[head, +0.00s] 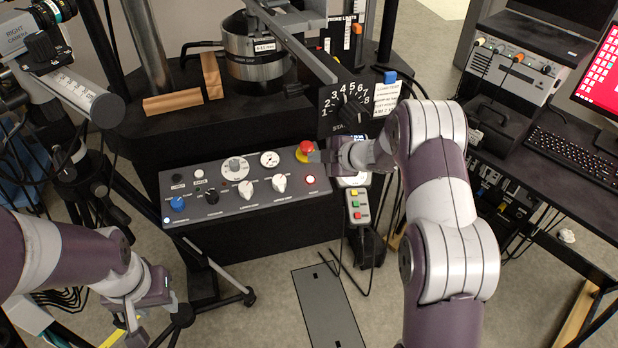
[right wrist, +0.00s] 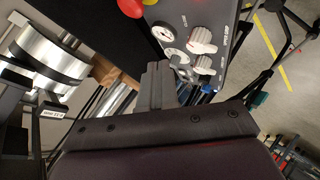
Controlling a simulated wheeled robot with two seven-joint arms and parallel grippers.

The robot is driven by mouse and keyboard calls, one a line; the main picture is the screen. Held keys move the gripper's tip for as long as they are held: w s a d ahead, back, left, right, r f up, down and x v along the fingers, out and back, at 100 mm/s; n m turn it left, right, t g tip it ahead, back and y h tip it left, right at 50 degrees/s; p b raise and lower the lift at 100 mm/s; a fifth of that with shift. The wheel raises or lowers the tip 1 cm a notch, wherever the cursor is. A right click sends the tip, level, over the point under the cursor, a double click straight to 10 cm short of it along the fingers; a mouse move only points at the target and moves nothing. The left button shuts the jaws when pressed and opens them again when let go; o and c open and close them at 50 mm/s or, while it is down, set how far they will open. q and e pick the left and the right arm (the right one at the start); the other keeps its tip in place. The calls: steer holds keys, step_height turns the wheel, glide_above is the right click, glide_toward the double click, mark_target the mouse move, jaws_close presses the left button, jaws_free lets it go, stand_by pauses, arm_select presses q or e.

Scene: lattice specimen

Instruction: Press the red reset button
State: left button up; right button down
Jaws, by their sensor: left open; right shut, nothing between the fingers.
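A control panel (head: 245,190) with knobs and dials fills the middle of the head view. At its upper right corner is a red mushroom button (head: 307,147) on a yellow collar. A smaller red lit button (head: 310,180) sits below it; its label is too small to read. My right gripper (head: 322,157) is shut and empty, right beside the mushroom button; I cannot tell if they touch. In the right wrist view the shut fingers (right wrist: 160,82) point at the panel, and the red button (right wrist: 131,8) is partly cut off at the top. My left gripper (head: 165,312) is open and empty at the lower left.
A rotary dial plate (head: 346,108) hangs above my right gripper. A pendant with coloured buttons (head: 358,205) is right of the panel. A metal cylinder (head: 255,55) and wooden blocks (head: 180,101) stand behind. A desk with a keyboard (head: 575,158) is at right.

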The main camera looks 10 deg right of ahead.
steer(key=b, duration=0.6)
glide_above(314, 186)
steer(key=f, duration=0.4)
steer(key=s+f, duration=0.1)
steer(key=f, duration=0.1)
steer(key=shift+f, duration=0.4)
steer(key=shift+w+f+b, duration=0.2)
steer(key=shift+f, duration=0.25)
steer(key=shift+w+f+b, duration=0.2)
steer(key=shift+f, duration=0.25)
steer(key=shift+f, duration=0.15)
steer(key=shift+w+f, duration=0.1)
steer(key=shift+f, duration=0.15)
steer(key=shift+f, duration=0.4)
stand_by(0.7)
steer(key=shift+r, duration=0.15)
steer(key=shift+r+p, duration=0.45)
steer(key=shift+r, duration=0.25)
